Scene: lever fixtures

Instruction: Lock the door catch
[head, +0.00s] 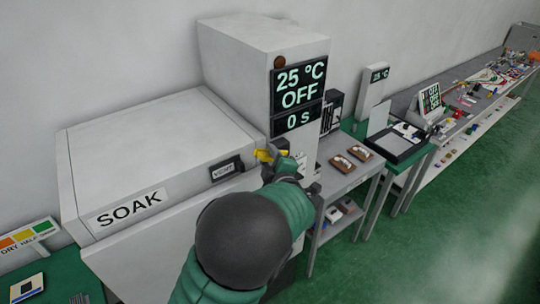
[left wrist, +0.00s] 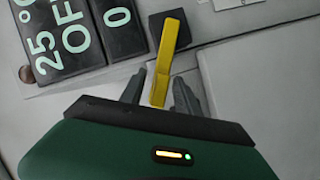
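The door catch is a yellow lever (head: 265,155) on a dark mount, at the right end of the white SOAK machine's front, below the display. In the left wrist view the yellow lever (left wrist: 168,52) points down the picture toward my gripper. My left gripper (left wrist: 159,78) is open, with one dark finger on each side of the lever's lower end. A gap seems to show on both sides; contact cannot be told for sure. In the head view my left arm hides most of the gripper. My right gripper is in neither view.
The SOAK machine (head: 160,145) has a tall display column (head: 300,95) reading 25 °C, OFF, 0 s. A small label plate (head: 226,168) sits left of the lever. A grey table (head: 345,170) with small brown-based items stands to the right, with more benches beyond.

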